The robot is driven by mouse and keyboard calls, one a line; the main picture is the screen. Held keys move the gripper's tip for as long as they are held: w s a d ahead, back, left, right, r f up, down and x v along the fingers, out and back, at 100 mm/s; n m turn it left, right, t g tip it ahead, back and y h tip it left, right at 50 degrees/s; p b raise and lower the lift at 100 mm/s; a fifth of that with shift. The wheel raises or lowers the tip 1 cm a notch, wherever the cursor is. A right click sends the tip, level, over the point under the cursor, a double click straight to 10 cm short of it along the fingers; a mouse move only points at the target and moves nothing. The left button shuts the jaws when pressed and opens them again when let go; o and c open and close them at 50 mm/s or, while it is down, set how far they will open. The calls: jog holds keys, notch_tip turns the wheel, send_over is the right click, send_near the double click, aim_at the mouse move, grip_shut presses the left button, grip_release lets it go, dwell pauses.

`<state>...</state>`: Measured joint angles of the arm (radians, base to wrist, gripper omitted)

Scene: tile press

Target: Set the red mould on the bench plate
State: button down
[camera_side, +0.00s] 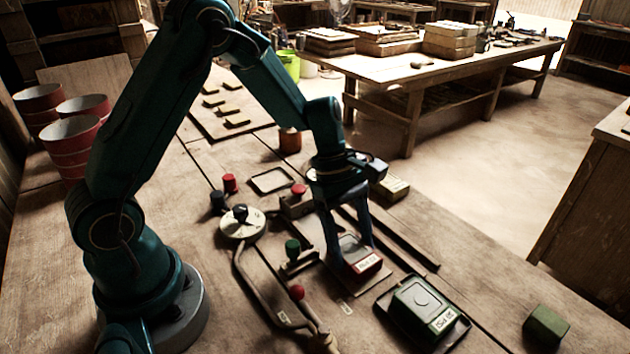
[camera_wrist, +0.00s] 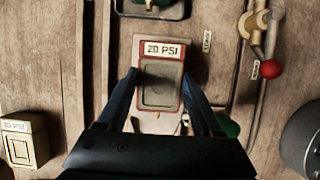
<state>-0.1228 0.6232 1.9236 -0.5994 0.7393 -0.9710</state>
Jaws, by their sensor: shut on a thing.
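The red mould (camera_side: 366,266) is a small box with a red rim and a white label. In the wrist view the mould (camera_wrist: 160,88) has a grey recessed top, and its label reads 20 PSI. My gripper (camera_side: 352,248) is shut on it, pointing down, with one finger along each side. The fingers also show in the wrist view (camera_wrist: 159,85). A pale flat plate (camera_wrist: 143,37) shows beneath the mould, which lies over it. I cannot tell whether the mould touches the plate.
A green mould (camera_side: 425,303) sits on a dark tray (camera_side: 386,307) to the right. A red knob (camera_side: 297,292), a green knob (camera_side: 292,246) and a round dial (camera_side: 243,228) stand left of the gripper. A beige block (camera_wrist: 22,140) and dark rails (camera_wrist: 88,50) lie on the other side.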

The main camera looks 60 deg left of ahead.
jog(key=shift+f, duration=0.2)
grip_release()
jog(key=v, duration=0.5)
jog(key=s+d+r+m+t+y, duration=0.15)
jog(key=s+r+m+t, duration=0.35)
jog(key=r, duration=0.6)
jog(key=s+a+m+y, duration=0.3)
jog(key=s+m, duration=0.6)
jog(key=m, duration=0.4)
jog(key=shift+a+f+t, duration=0.25)
jog(key=shift+f+t, duration=0.05)
jog(key=shift+f, duration=0.15)
